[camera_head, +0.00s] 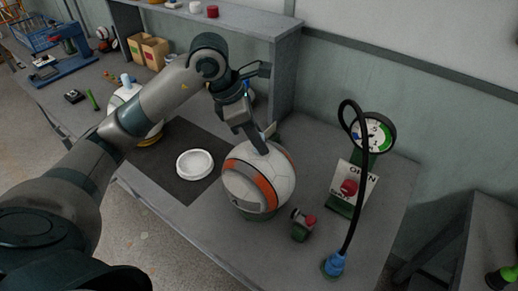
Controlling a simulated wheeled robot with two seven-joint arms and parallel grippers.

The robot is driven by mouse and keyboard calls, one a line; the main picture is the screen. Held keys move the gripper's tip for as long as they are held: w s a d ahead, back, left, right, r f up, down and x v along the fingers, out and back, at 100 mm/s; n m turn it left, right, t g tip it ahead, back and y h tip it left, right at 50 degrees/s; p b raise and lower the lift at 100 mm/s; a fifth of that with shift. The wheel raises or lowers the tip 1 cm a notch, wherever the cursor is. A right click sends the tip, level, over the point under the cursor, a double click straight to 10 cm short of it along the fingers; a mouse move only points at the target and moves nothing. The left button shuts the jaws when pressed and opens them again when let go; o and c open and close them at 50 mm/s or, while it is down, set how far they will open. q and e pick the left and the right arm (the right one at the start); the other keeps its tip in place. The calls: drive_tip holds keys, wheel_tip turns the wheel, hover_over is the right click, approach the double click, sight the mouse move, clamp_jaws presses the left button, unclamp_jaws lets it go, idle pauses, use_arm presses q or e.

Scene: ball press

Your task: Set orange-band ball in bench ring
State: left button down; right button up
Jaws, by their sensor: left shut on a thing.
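The orange-band ball (284,173), white with a broad orange stripe, sits at the middle right of the bench, on or just above a dark green base (262,215). My left gripper (262,149) reaches down from above and is shut on the top of the ball; its far finger is partly hidden. A white ring (195,164) lies empty on the dark mat, left of the ball and apart from it. My right gripper is out of view.
A gauge (374,133) stands behind a panel marked OPEN with a red knob (349,187). A black hose arches down to a blue fitting (334,264). A small red-topped valve (303,224) is right of the ball. Another white ball (122,96) is partly behind my left arm. A grey shelf (250,22) stands behind.

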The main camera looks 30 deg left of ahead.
use_arm(q)
wheel_tip(320, 180, down, 2)
drive_tip(key=shift+f+p, duration=0.1)
drive_tip(key=shift+p, duration=0.55)
drive_tip(key=shift+f, duration=0.9)
drive_tip(key=shift+f, duration=0.25)
drive_tip(key=c, duration=1.6)
unclamp_jaws()
drive_tip(key=shift+r, duration=0.1)
